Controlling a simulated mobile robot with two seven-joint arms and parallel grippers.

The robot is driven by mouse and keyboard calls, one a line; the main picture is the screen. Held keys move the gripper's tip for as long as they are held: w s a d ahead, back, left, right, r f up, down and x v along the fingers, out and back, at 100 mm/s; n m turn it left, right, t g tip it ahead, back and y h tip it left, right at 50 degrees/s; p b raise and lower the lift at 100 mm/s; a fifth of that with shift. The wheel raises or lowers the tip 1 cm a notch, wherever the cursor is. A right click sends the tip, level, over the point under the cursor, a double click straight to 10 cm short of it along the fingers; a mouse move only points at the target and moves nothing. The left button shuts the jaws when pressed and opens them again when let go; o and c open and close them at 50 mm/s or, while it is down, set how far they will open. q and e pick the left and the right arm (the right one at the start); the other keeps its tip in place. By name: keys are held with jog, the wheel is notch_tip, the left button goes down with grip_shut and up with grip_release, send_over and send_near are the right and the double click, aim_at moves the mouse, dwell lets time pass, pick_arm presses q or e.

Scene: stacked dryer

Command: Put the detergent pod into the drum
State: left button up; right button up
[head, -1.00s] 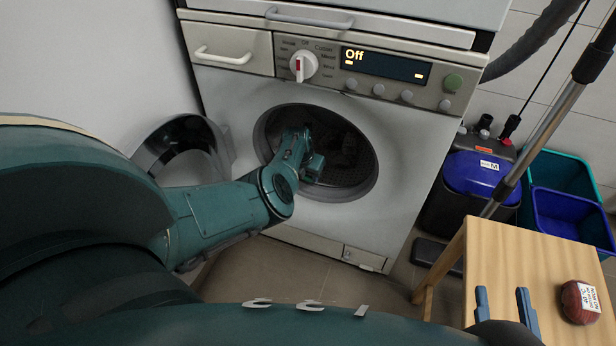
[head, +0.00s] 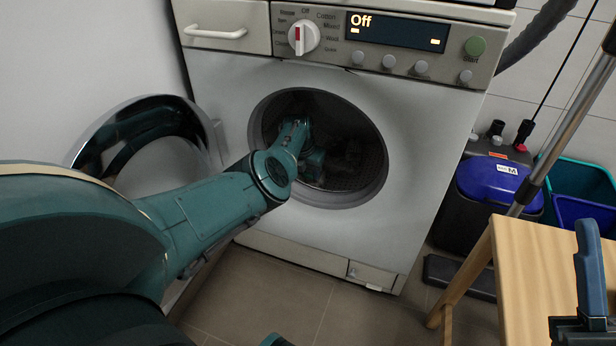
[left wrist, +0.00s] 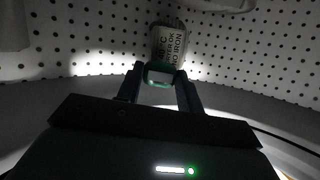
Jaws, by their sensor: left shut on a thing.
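My left gripper (left wrist: 161,80) is inside the washing machine drum (left wrist: 85,30). A grey-white label with words such as "NO IRON" (left wrist: 170,45) shows right beyond the fingertips. I cannot tell if it belongs to the held thing. In the head view the left hand reaches through the round opening (head: 262,150) and its fingertips are hidden in the dark. My right gripper shows partly, with one blue finger (head: 590,265), at the right edge.
The round door (head: 150,135) stands open to the left of the opening, close to my left arm. The display reads Off. A wooden stool (head: 545,270) stands at the right. A blue-lidded container (head: 492,180) and bins (head: 588,205) stand behind it.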

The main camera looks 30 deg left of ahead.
pick_arm(q)
jog(key=shift+f, duration=0.1)
jog(key=shift+f, duration=0.4)
jog(key=o, duration=0.7)
jog(key=shift+r, duration=0.1)
